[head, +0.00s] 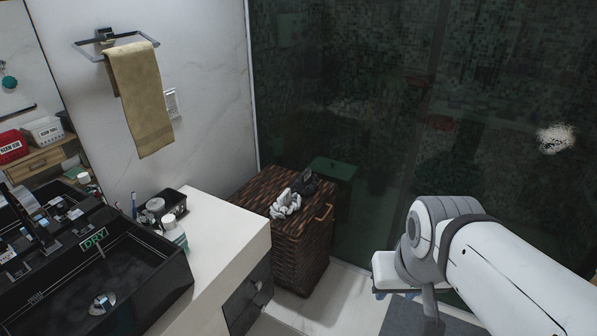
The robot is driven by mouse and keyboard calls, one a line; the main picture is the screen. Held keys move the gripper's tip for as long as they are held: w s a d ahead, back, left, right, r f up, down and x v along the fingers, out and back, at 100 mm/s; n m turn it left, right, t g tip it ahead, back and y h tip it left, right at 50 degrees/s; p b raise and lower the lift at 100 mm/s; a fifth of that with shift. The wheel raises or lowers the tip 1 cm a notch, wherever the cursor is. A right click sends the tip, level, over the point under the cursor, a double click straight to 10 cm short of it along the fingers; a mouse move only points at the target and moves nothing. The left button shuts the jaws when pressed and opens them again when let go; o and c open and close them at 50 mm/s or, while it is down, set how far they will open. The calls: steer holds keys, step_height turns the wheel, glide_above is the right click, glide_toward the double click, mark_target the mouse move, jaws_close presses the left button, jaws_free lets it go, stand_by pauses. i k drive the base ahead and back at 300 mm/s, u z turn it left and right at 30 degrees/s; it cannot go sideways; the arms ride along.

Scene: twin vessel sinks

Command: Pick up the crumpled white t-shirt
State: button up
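The crumpled white t-shirt (286,204) appears as a small bunched white cloth on the lid of a brown woven hamper (303,250). My arm comes in from the lower right. The end of it, with my gripper (381,294), is to the right of the hamper and apart from the t-shirt. My gripper is seen mostly from behind and above, so its fingers and opening are not clear.
A white counter (228,222) with dark drawers stands left of the hamper, with a black sink (130,290) and small toiletries. A dark glass wall (370,110) rises behind the hamper. A tan towel (142,100) hangs at left. Some floor (335,298) is clear.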

mark_target(287, 203)
steer(key=i, duration=2.1)
steer(key=u, duration=0.35)
